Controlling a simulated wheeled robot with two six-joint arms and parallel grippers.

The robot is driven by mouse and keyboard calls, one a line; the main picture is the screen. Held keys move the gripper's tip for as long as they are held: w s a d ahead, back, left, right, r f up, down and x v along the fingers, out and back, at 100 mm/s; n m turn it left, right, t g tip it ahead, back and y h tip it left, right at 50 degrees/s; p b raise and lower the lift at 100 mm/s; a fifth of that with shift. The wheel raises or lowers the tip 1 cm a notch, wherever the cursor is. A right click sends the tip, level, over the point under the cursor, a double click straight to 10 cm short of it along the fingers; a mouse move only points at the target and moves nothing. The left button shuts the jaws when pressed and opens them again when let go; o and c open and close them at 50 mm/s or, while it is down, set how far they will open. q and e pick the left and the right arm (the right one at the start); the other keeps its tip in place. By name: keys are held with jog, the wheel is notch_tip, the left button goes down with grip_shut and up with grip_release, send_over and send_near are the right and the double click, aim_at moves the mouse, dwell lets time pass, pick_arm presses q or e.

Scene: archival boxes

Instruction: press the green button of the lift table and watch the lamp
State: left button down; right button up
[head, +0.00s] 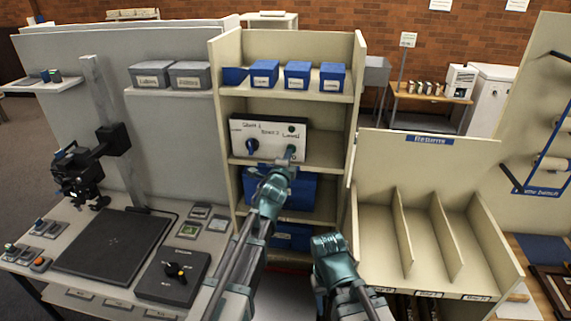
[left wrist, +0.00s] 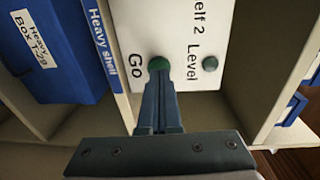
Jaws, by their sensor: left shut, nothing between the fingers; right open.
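The white control panel (head: 268,138) stands on a shelf of the beige rack, with a dark blue knob (head: 252,146) at its left. The green button (left wrist: 158,63), beside the word Go, shows in the left wrist view. The lamp (left wrist: 210,63), beside the word Level, is dark green and looks unlit. My left gripper (left wrist: 160,78) is shut and empty. Its fingertips are right at the green button and overlap its edge; I cannot tell whether the button is pushed in. My right gripper (head: 332,246) is open, low in front of the rack.
Blue boxes (head: 298,74) stand on the shelf above the panel, and a larger blue box (left wrist: 50,50) below it. The rack's side walls (head: 354,95) flank the panel. A beige divided Returns bin (head: 425,140) stands at the right, a grey worktable (head: 50,262) at the left.

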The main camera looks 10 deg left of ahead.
pick_arm(q)
jog(key=shift+w, duration=0.55)
